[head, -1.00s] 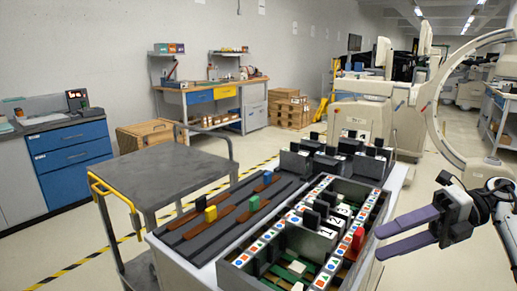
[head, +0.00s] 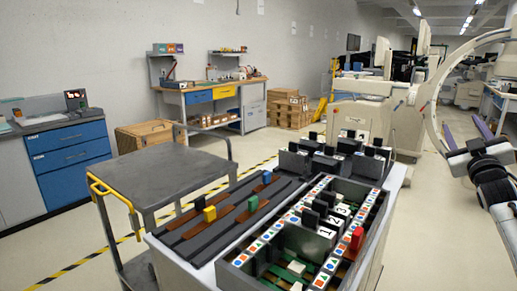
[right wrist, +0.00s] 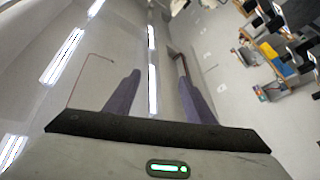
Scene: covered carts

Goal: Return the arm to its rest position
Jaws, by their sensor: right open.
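My right gripper (head: 465,130) is at the right edge of the head view, raised and clear of the cart, with its two purple fingers pointing up and away. In the right wrist view the fingers (right wrist: 155,95) are apart with nothing between them, and the ceiling lights and wall show beyond. My left gripper is not in the head view.
A cart (head: 205,272) stands in front with a dark tray of sliders and a box with numbered blocks and a red piece (head: 357,239). A grey trolley (head: 165,177) is to its left. A large C-shaped machine (head: 432,125) stands behind my right arm.

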